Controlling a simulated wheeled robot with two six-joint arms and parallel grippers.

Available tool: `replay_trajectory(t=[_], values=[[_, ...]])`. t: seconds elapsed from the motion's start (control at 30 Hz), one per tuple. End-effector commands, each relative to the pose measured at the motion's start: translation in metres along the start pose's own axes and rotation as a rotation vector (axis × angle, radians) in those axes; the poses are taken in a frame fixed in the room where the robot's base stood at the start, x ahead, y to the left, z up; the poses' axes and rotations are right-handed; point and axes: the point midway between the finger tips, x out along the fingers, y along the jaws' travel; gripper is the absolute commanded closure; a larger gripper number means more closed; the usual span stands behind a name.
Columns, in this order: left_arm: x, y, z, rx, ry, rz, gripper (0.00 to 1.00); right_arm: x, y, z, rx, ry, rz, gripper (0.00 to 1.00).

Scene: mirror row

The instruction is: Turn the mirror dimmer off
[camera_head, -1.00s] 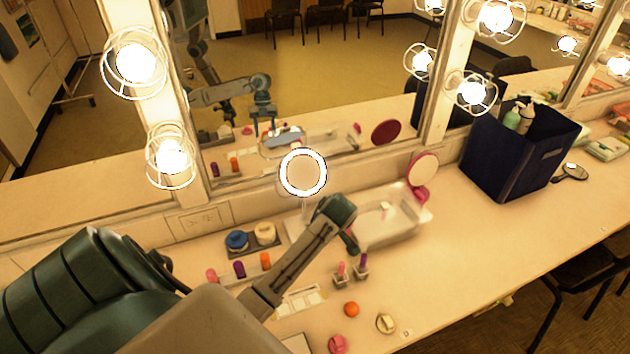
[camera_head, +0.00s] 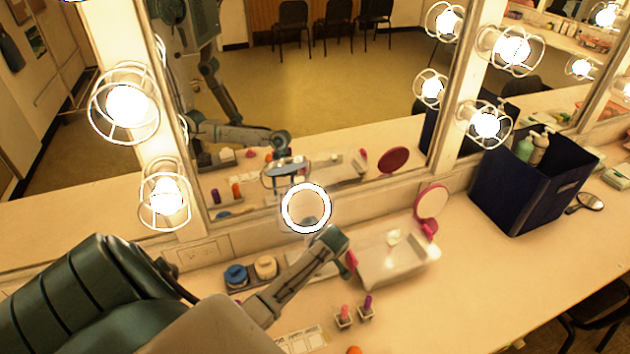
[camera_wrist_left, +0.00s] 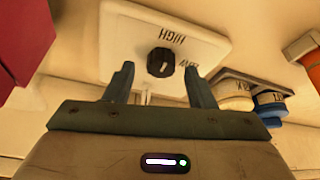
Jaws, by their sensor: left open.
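The lit ring mirror (camera_head: 306,208) stands near the back of the counter and glows white around its rim. In the left wrist view a white plate (camera_wrist_left: 125,50) carries a black round dimmer knob (camera_wrist_left: 160,62) with a pale pointer mark. The word HIGH is printed beside the knob, and a second label is partly hidden by a finger. My left gripper (camera_wrist_left: 160,84) is open, its fingers on either side of the knob's near side with nothing between them. In the head view my left gripper (camera_head: 332,244) is just below the ring mirror and hides the knob. My right gripper is not in view.
Blue and beige jars (camera_head: 237,274) sit left of my wrist. Small lipsticks (camera_head: 344,316) stand in front. A dark blue bin (camera_head: 520,190) is farther right. The large wall mirror is behind.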

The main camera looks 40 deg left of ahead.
Motion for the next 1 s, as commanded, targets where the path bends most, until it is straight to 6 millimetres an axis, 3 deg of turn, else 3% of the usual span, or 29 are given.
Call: replay_trajectory(t=[0.17,0.47,0.7,1.0], values=[[0.012,0.0,0.0,0.0,0.0,0.0,0.5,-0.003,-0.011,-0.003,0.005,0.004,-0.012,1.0],[0.015,0.0,0.0,0.0,0.001,0.001,0.5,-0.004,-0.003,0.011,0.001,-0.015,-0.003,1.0],[0.015,0.0,0.0,0.0,0.001,0.001,0.95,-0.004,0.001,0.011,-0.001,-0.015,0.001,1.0],[0.015,-0.001,0.0,0.026,0.0,0.011,0.95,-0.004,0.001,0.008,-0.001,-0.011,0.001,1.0]])
